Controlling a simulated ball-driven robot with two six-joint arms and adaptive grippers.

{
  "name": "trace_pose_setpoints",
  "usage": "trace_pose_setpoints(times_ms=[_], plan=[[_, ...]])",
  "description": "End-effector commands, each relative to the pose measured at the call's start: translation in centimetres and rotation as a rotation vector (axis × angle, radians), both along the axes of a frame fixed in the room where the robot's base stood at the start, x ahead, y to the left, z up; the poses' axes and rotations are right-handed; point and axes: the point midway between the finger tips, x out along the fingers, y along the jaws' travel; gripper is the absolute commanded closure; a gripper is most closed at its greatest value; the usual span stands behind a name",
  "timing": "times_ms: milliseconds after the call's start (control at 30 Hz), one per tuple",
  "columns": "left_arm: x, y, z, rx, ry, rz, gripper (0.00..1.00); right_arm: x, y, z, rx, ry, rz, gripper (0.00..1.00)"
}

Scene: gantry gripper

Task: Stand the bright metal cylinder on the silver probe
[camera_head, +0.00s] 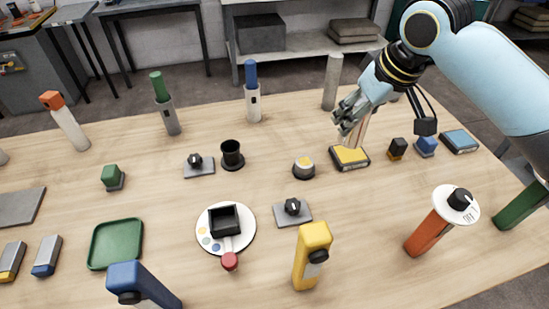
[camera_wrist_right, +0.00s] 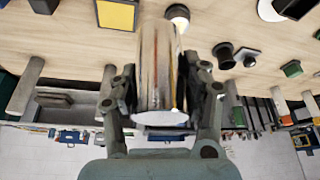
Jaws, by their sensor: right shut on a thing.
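My right gripper (camera_head: 350,112) comes in from the upper right. In the right wrist view its two fingers (camera_wrist_right: 160,95) are shut around the sides of the bright metal cylinder (camera_wrist_right: 157,65), which is shiny with a pale flat end. In the head view a small part of the cylinder (camera_head: 358,131) shows below the fingers, over the back of a dark block with a yellow top (camera_head: 349,156). I cannot tell whether they touch. A plain grey post (camera_head: 332,82) stands just behind my gripper. I cannot tell which thing is the silver probe. My left gripper is not in view.
The front right holds an orange dial post (camera_head: 428,232).

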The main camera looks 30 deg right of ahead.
Motion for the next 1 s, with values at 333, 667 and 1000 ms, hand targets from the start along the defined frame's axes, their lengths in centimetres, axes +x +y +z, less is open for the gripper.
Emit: trace_pose_setpoints(times_ms=[333,667,1000], plan=[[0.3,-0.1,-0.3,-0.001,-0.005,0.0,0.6,-1.1,-1.2,-1.7,0.006,-0.006,0.015,1.0],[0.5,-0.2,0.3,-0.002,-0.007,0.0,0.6,5.4,2.4,-6.1,0.006,-0.004,0.015,1.0],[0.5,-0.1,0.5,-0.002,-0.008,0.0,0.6,8.1,3.9,-8.6,0.001,-0.001,0.017,1.0]])
